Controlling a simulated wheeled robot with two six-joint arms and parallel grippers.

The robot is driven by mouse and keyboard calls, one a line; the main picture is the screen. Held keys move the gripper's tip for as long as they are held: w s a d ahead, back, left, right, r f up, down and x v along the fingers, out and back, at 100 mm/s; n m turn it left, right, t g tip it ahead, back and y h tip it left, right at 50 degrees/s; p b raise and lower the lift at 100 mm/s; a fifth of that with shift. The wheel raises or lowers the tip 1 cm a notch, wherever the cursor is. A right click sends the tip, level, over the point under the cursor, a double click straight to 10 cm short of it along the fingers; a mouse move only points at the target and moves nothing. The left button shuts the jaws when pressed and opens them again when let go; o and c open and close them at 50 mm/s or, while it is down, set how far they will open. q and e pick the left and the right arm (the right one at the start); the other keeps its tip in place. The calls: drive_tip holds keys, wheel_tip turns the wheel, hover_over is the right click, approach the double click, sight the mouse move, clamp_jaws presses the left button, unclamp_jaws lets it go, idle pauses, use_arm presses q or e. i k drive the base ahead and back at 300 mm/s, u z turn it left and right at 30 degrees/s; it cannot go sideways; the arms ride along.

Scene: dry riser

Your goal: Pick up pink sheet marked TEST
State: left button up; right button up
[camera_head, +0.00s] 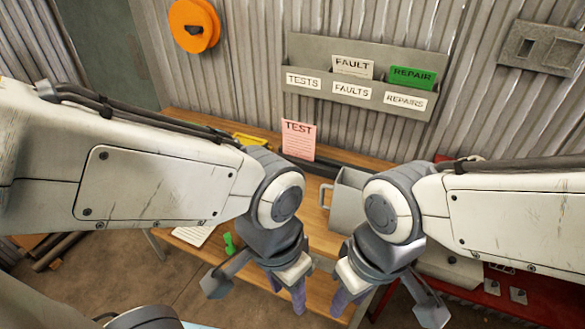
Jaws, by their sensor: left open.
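The pink sheet marked TEST (298,143) stands upright at the back of the wooden bench, in front of the corrugated wall. Its lower edge meets a dark strip along the bench. My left gripper (255,284) is open and empty, low in the view and nearer to me than the sheet. My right gripper (390,300) is also low in the view, right of the left one, with its fingers apart and nothing between them. Neither gripper touches the sheet.
A grey wall rack (318,50) has pockets labelled TESTS, FAULTS and REPAIRS. It holds a white FAULT sheet (352,67) and a green REPAIR sheet (412,77). A grey container (346,205) stands on the bench, partly behind my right arm. An orange reel (190,38) hangs upper left.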

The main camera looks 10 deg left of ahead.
sight(299, 138)
drive_tip(key=z, duration=0.15)
drive_tip(key=k, duration=0.25)
drive_tip(key=u, duration=0.85)
drive_tip(key=i, duration=1.1)
drive_tip(key=u, duration=1.2)
drive_tip(key=i, duration=1.65)
drive_tip(key=z, duration=0.95)
